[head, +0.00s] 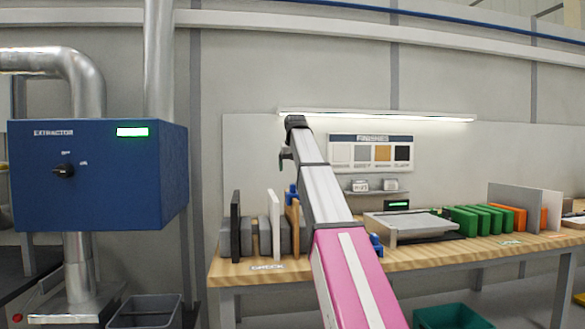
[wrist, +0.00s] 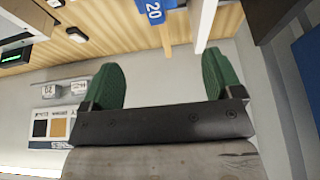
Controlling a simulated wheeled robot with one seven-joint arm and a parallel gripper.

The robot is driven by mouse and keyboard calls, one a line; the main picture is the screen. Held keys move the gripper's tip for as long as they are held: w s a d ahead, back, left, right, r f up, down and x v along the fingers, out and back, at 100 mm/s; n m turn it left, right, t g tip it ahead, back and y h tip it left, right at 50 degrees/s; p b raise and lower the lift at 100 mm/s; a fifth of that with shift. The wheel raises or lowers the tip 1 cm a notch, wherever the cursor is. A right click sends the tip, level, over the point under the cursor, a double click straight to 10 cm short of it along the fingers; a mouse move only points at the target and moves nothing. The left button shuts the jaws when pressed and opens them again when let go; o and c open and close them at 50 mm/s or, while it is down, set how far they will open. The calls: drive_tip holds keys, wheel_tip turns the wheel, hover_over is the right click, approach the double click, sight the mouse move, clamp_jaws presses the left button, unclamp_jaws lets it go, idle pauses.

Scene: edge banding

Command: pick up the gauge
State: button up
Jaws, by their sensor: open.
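No object is plainly marked as the gauge. In the head view a blue piece (head: 292,191) stands among upright panels at the bench's left part, partly hidden by my arm. A black box with a green readout (head: 398,205) sits at the back of the bench; it also shows at the left edge of the wrist view (wrist: 12,57). My gripper (wrist: 165,75) has two green fingers, wide apart with nothing between them. In the head view it is mostly hidden behind my arm.
Upright panels (head: 275,218) stand on the wooden bench (head: 440,255). A grey plate (head: 410,224), green blocks (head: 478,219) and orange blocks (head: 515,217) lie further right. Small labelled blocks (head: 390,184) sit on a wall shelf. A blue extractor box (head: 100,190) is at left.

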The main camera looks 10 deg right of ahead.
hover_over(292, 190)
drive_tip(key=s, duration=0.1)
drive_tip(key=x, duration=1)
drive_tip(key=shift+w+d+f, duration=0.1)
drive_tip(key=shift+d+f, duration=0.25)
drive_tip(key=shift+f, duration=0.05)
drive_tip(key=c, duration=1.1)
drive_tip(key=shift+r, duration=0.15)
